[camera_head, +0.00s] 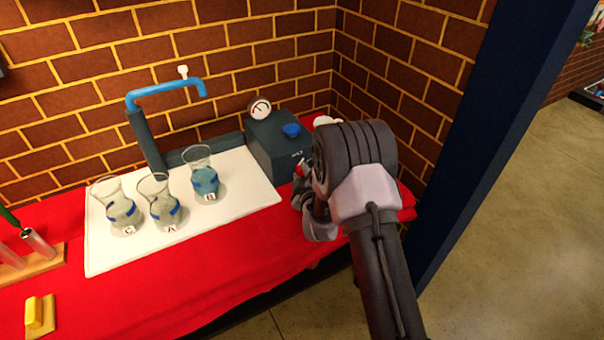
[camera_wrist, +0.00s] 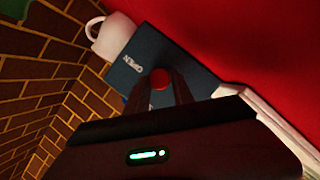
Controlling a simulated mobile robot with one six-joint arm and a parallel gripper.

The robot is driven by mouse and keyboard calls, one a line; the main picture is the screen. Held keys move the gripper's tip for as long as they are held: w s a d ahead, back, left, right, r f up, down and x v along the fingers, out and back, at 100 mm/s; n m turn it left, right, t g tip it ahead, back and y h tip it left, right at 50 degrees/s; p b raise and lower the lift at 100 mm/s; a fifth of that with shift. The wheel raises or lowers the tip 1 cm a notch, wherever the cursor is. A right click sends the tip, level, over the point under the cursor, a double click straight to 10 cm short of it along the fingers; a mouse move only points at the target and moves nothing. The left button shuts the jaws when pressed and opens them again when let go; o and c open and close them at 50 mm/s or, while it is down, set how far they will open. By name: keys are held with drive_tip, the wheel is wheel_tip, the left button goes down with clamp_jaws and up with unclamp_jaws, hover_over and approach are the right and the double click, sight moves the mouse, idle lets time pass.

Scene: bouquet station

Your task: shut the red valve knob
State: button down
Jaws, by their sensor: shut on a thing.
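The red valve knob (camera_wrist: 160,79) is on the face of a dark box (camera_wrist: 163,52), close to an upside-down label that reads OPEN. My gripper (camera_wrist: 170,92) is shut on the knob, with one finger on each side of it in the wrist view. The head view shows the dark box (camera_head: 262,150) at the back right of the table, with my gripper (camera_head: 302,178) at its right front. A small red part of the knob (camera_head: 300,169) shows there; my arm hides the rest.
A blue knob (camera_head: 291,130) and a round gauge (camera_head: 259,108) are on the box. A blue pipe (camera_head: 165,88) rises behind a white mat (camera_head: 110,258). Three glass vessels (camera_head: 205,180) stand on the mat. A white mug (camera_wrist: 112,36) is beside the box. A blue post (camera_head: 500,130) stands right.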

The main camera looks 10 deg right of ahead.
drive_tip(key=n, duration=0.1)
drive_tip(key=n+t+h, duration=0.1)
drive_tip(key=n, duration=0.1)
drive_tip(key=shift+a+f, duration=0.1)
drive_tip(key=shift+f, duration=0.15)
drive_tip(key=shift+f+n+t+h, duration=0.1)
drive_tip(key=shift+n+t+h, duration=0.2)
drive_tip(key=shift+n+t, duration=0.9)
drive_tip(key=shift+n+g, duration=0.3)
drive_tip(key=shift+n, duration=0.3)
drive_tip(key=c, duration=1.1)
unclamp_jaws()
drive_tip(key=shift+s, duration=0.15)
drive_tip(key=s, duration=0.5)
drive_tip(key=s+a+p, duration=0.1)
drive_tip(key=s, duration=0.5)
drive_tip(key=s+p, duration=0.1)
drive_tip(key=s, duration=0.5)
drive_tip(key=shift+s+a, duration=0.1)
drive_tip(key=shift+a, duration=0.1)
